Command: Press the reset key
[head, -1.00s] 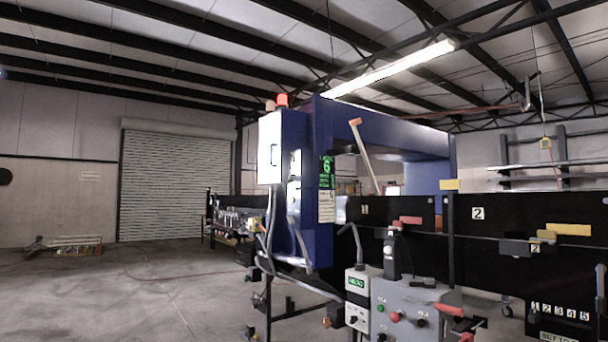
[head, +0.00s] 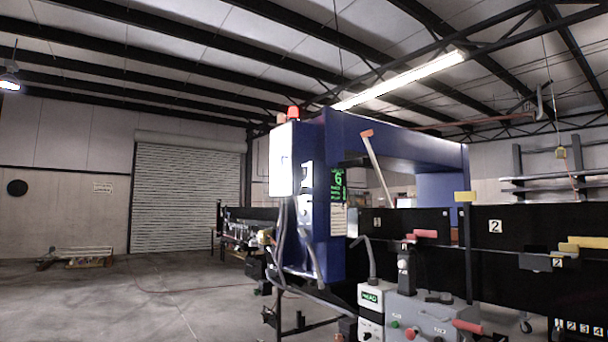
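No key that I can read as the reset key shows in the head view. A grey control box (head: 455,318) stands at the bottom, right of centre, with a green button (head: 395,323) and a red button (head: 410,333) on its face. Its lower part is cut off by the picture edge. To its left is a smaller pale box with a green label (head: 370,297); its small controls are too unclear to tell. The blue detector arch (head: 325,180) stands over the black conveyor (head: 500,225), with a lit green display (head: 339,180). My gripper is out of view.
Black conveyor side panels, marked 1 and 2, run to the right, with a yellow bar (head: 587,243) near the right edge. Cables hang below the arch. Open concrete floor (head: 150,305) lies at left, before a roller door (head: 187,195) and a low pallet (head: 78,257).

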